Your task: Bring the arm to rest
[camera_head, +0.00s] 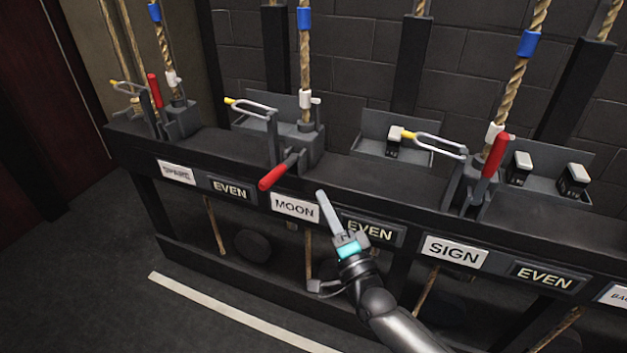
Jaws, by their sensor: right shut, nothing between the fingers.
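My right gripper (329,212) is shut and empty. It points up and to the left in front of the rail, between the MOON label (295,207) and the EVEN plate (373,231) to its right. My right arm comes in from the bottom right. The red-handled lever (279,171) above the MOON label is tilted down toward me, and the gripper is below and right of it, apart from it. The red levers at the left (155,90) and above the SIGN label (495,156) stand upright. My left gripper is not in view.
A dark rail (400,190) runs across the view with ropes, lock blocks and forked metal pieces on it. A SIGN label (454,252) is on the right. Dark floor (100,290) with a pale line (230,315) is open at the lower left. A brick wall stands behind.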

